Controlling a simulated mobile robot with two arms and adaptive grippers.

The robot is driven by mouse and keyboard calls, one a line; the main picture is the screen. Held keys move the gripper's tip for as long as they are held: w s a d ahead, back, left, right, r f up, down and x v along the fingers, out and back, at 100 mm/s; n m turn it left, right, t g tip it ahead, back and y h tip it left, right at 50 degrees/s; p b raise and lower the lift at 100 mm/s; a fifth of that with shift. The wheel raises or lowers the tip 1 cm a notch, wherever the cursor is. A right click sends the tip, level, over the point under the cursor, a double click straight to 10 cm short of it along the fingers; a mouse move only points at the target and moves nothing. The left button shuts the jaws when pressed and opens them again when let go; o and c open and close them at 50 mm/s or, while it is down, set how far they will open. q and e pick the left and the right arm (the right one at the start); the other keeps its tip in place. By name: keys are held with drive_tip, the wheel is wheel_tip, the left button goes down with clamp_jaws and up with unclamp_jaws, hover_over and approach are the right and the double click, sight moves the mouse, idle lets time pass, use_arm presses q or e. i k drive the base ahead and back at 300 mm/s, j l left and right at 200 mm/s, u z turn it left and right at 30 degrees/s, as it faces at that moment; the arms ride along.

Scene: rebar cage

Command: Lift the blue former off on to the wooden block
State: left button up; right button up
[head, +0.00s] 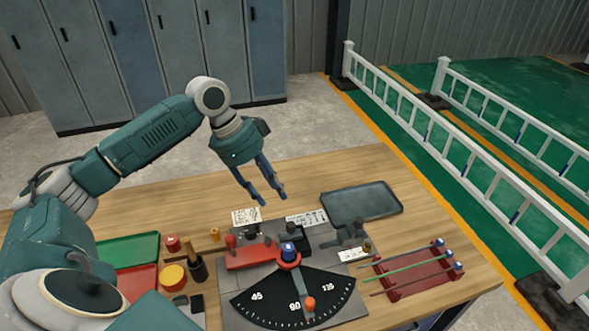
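The blue former (289,249) is a small blue cylinder with a pale mark. It sits upright in the round red head at the top of the black angle dial, near the middle of the table. My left gripper (273,200) hangs above and behind it, a little to the left, fingers pointing down. Its two blue fingers are apart with nothing between them, and it does not touch the former. I cannot pick out the wooden block for certain; part of the table's left side is hidden behind my arm. My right gripper is not in view.
The black dial (265,297) has a red-knobbed lever (309,303) across it. A red rack (417,274) with rods stands right, a grey tray (362,204) behind. A red cylinder (172,243), a yellow cylinder (173,277) and a green tray (130,249) are left. Small white cards stand behind the bender.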

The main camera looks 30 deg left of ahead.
sight(288, 248)
drive_tip(key=k+l, duration=1.2)
drive_tip(key=l, duration=0.15)
